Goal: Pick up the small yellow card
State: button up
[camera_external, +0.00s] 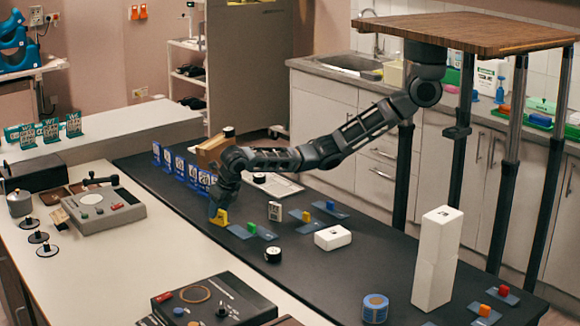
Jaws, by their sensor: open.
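My arm reaches down to the left part of the black tabletop (390,265). My gripper (221,211) is low over it, near the left edge; its jaws are open, though the fingers are small and partly hidden in this view. A small yellow piece (220,217), which looks like the yellow card, shows right at the fingertips. It seems upright, close to the tabletop. I cannot tell whether the fingers touch it or stand around it.
Blue numbered cards (180,167) stand behind my gripper. Flat blue plates with small coloured blocks (251,229) lie to its right, near a black round item (272,255) and a white box (332,237). A tall white block (437,260) stands farther right.

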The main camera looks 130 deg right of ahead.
jog(key=shift+d+f, duration=0.25)
jog(key=shift+f, duration=0.4)
jog(key=shift+c, duration=0.4)
grip_shut()
